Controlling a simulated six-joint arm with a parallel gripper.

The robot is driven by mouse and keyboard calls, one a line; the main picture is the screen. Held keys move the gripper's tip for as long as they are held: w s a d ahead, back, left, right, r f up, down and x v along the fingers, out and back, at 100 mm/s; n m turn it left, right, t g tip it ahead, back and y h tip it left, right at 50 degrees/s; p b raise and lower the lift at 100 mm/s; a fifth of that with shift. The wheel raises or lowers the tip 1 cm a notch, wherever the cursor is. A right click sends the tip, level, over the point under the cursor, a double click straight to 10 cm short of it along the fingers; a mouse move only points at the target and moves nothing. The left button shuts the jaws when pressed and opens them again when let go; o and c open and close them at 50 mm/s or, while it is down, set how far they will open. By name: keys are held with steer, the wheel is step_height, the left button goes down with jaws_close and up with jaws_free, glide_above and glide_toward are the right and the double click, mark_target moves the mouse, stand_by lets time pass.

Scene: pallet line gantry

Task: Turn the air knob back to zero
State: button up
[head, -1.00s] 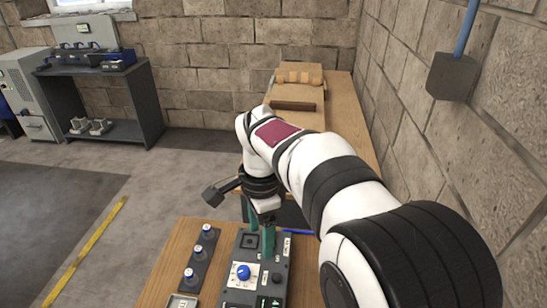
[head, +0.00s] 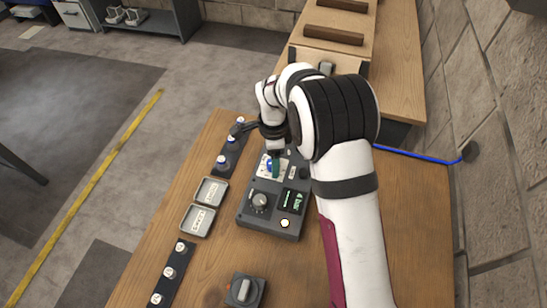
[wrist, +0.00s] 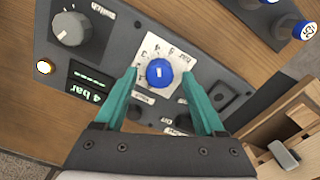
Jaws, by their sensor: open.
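The air knob is a blue knob (wrist: 159,72) with a white mark, on a white numbered dial plate (wrist: 150,48) of a dark grey control panel (wrist: 115,60). The panel's display (wrist: 88,84) reads 4 bar. In the wrist view my gripper (wrist: 160,76) is open, its two teal fingers on either side of the blue knob with gaps showing. I cannot tell how far above the panel the fingertips are. In the head view my gripper (head: 276,164) is over the panel's far part (head: 243,219) and partly hides the blue knob (head: 269,166).
A grey knob (head: 259,201) and a lit button (head: 284,223) are on the same panel. Two labelled trays (head: 199,234) lie left of it. A strip of blue-topped knobs (head: 222,162) is beyond them. A separate switch box (head: 244,291) sits nearer, with bare wood around it.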

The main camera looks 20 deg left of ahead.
jaws_close()
stand_by(0.4)
